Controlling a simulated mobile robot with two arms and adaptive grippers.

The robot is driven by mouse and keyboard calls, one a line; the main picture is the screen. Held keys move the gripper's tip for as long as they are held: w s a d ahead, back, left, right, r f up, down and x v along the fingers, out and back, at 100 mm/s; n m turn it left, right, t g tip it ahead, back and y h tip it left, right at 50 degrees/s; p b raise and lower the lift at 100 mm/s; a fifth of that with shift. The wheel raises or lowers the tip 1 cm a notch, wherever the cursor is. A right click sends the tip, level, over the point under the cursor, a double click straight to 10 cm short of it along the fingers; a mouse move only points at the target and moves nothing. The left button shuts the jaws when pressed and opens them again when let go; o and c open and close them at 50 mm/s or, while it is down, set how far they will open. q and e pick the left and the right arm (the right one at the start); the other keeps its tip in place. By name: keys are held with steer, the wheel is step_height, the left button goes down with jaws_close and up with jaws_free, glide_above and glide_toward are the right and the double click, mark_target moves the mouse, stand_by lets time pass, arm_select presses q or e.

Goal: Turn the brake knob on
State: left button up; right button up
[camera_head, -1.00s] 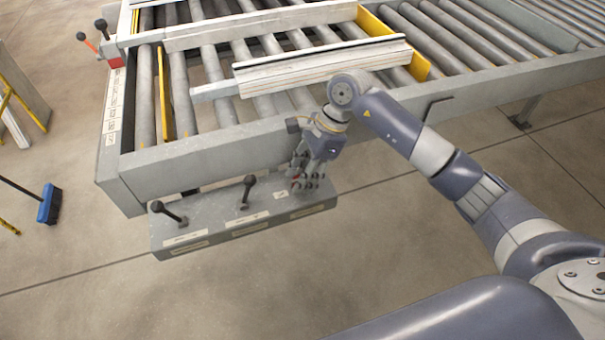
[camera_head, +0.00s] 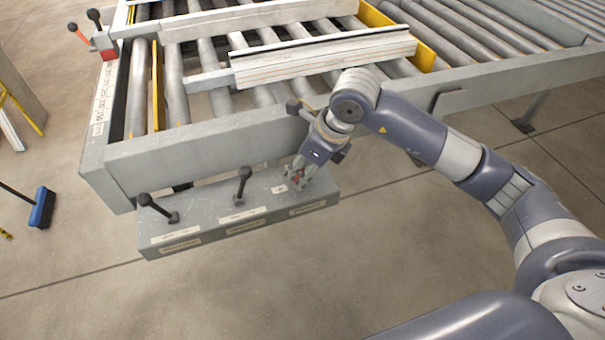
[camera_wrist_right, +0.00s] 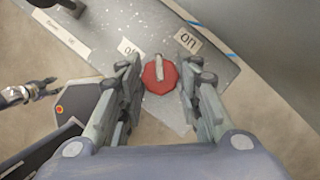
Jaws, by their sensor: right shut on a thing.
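The red brake knob (camera_wrist_right: 159,75) sits on a grey control box (camera_head: 215,212) fixed along the front of the roller conveyor. A pale pointer bar on the knob points up in the wrist view, between the OFF label (camera_wrist_right: 130,48) and the ON label (camera_wrist_right: 188,40). My right gripper (camera_head: 297,178) is shut on the knob, with a finger on each side of it in the right wrist view (camera_wrist_right: 160,82). In the head view the fingers hide most of the knob. A small, dark and silver gripper-like part (camera_wrist_right: 30,92), probably my left gripper, shows at the wrist view's left edge.
Two black-knobbed levers (camera_head: 160,208) (camera_head: 243,185) stand on the same box, left of my right gripper. The conveyor's side rail (camera_head: 220,148) runs just behind it. A pale profile (camera_head: 325,62) lies on the rollers. The floor in front of the box is clear.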

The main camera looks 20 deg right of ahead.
steer(key=m+b, duration=0.1)
steer(key=m, duration=0.1)
steer(key=m+h+b, duration=0.1)
steer(key=m+b, duration=0.1)
steer(key=shift+a+f+t+h, duration=0.1)
steer(key=shift+a+t+h, duration=0.05)
steer(key=shift+t+h, duration=0.2)
steer(key=shift+s+m+t+h+b, duration=0.15)
steer(key=shift+m+h+b, duration=0.3)
steer(key=shift+m, duration=0.6)
steer(key=shift+w+m+t+h+b, duration=0.1)
steer(key=shift+m+h+b, duration=0.1)
steer(key=shift+m+b, duration=0.65)
steer(key=shift+m, duration=0.4)
steer(key=o, duration=1)
steer(key=v, duration=1.2)
steer(key=shift+a, duration=0.1)
